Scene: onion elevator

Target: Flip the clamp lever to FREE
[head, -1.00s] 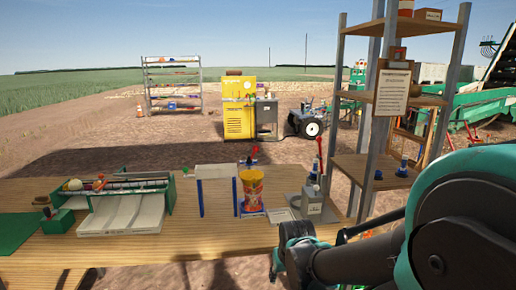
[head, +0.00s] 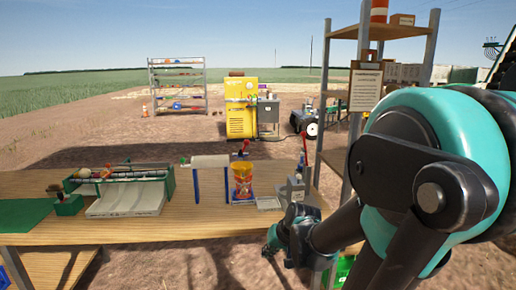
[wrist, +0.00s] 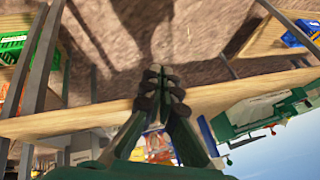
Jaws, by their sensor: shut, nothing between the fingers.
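A grey block (head: 291,190) stands at the right end of the wooden table. A red-handled lever (head: 305,150) rises upright near it; any FREE marking is too small to read. A second red-tipped lever (head: 245,148) shows behind the orange-and-yellow bucket (head: 243,180). I cannot tell for sure which is the clamp lever. My gripper (head: 268,252) is in front of the table's front edge, below and left of the grey block, apart from both levers. In the wrist view my gripper's fingers (wrist: 161,85) are together and empty, with the table edge (wrist: 95,125) beyond them.
The wooden table (head: 150,228) also holds a green rack (head: 120,178) and a white-topped stand (head: 210,162). My arm covers the right side. Open ground lies beyond the table.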

